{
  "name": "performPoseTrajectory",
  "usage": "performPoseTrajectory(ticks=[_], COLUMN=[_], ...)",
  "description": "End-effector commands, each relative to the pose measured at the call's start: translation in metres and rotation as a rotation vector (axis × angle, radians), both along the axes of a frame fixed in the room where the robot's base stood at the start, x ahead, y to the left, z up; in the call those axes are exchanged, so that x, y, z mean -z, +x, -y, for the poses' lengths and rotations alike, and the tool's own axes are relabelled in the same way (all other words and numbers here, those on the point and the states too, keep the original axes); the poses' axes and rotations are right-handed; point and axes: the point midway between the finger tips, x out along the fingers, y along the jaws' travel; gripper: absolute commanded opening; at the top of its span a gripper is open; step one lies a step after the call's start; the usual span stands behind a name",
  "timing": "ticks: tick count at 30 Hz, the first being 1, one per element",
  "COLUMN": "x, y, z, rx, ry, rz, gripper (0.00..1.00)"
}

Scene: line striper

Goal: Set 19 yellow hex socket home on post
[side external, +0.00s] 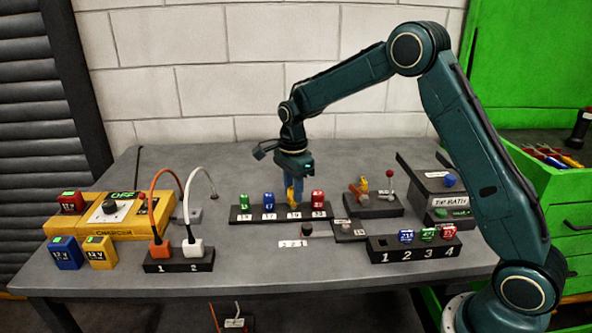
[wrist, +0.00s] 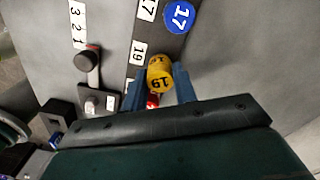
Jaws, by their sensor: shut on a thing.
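The yellow hex socket (wrist: 160,72), marked 19, is between the two blue fingers of my gripper (wrist: 159,88), which is shut on it. In the side view the yellow socket (side external: 291,196) shows partly behind the fingers, upright over the 19 place of the black socket rail (side external: 262,217). My gripper (side external: 293,193) points straight down there, between the blue 17 socket (side external: 269,200) and the red socket (side external: 318,198). The post under the yellow socket is hidden, and I cannot tell whether the socket is around it or just above it.
A green socket (side external: 244,202) stands at the rail's left end. A lever with a dark knob (side external: 306,229) lies in front of the rail. A numbered block (side external: 385,251) with small coloured pieces is front right. The yellow power unit (side external: 130,217) is left. Open table lies behind the rail.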

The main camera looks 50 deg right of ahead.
Motion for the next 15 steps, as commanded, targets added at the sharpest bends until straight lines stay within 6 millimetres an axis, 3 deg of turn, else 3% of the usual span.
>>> performPoseTrajectory(ticks=[15], x=[0.0094], y=[0.0000], z=[0.0000], rx=[0.000], ry=[0.000], rz=[0.000], gripper=[0.05])
